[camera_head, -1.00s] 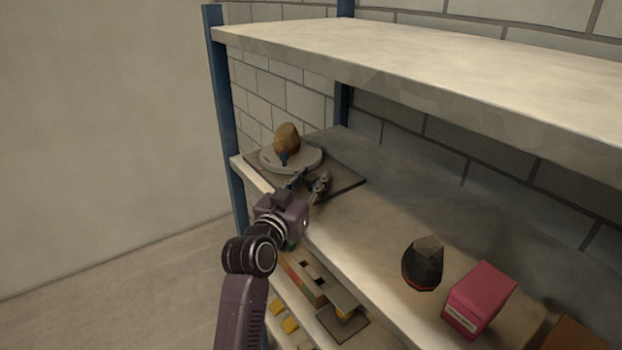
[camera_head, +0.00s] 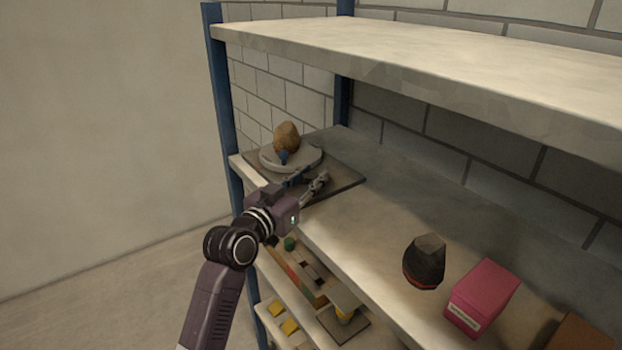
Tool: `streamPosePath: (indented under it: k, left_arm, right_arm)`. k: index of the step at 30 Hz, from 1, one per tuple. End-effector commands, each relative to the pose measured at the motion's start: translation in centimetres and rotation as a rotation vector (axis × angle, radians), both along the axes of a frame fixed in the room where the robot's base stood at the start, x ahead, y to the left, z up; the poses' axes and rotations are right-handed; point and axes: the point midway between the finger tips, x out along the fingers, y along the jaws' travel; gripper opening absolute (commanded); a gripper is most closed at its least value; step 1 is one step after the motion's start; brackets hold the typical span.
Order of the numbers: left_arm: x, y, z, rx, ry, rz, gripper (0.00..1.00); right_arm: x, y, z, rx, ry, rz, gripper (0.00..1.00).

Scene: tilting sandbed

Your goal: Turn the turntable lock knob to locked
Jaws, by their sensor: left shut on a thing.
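The turntable (camera_head: 305,160) is a pale round disc on a dark square base (camera_head: 348,182) at the left end of the middle shelf. A brown rounded lump (camera_head: 286,138) sits on it, with a small blue part (camera_head: 283,157) at its front. A dark blue piece, seemingly the lock knob (camera_head: 298,180), shows at the front of the base, between my left gripper's fingers. My left gripper (camera_head: 305,178) reaches in from the front and is shut on it. The fingers hide much of the knob, so its setting cannot be read. My right gripper is not in view.
A dark faceted object (camera_head: 425,262) and a pink box (camera_head: 482,297) stand further right on the shelf (camera_head: 375,225). The upper shelf (camera_head: 430,70) overhangs. A blue post (camera_head: 226,120) stands at the left. Small blocks lie on the lower shelf.

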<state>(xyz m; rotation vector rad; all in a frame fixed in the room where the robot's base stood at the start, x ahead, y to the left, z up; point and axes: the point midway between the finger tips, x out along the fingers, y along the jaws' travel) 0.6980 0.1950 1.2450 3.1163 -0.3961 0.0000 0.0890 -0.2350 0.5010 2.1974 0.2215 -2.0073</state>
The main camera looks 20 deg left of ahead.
Motion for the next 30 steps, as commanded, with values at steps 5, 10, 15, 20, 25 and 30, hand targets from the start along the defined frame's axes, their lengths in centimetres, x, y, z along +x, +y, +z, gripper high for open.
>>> streamPosePath:
  k: [5, 10, 15, 20, 25, 30]
  left_arm:
    - [0.0, 0.0, 0.0, 0.000, 0.001, 0.000, 0.02]
    - [0.0, 0.0, 0.0, 0.000, 0.001, 0.001, 0.44]
    - [0.0, 0.0, 0.0, 0.000, 0.001, 0.001, 0.45]
    - [-0.2, 0.1, -0.1, 0.000, 0.001, 0.001, 0.45]
    - [-2.2, 0.6, -0.1, 0.003, 0.000, 0.001, 0.45]
    - [-5.8, 1.5, -0.2, 0.004, 0.003, 0.002, 0.45]
  right_arm:
    - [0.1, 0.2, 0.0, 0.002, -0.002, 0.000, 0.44]
    - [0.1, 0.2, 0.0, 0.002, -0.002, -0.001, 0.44]
    - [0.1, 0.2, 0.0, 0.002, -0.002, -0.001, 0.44]
    - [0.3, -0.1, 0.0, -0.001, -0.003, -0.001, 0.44]
    - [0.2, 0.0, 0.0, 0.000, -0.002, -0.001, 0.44]
    - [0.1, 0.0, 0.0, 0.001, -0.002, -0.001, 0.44]
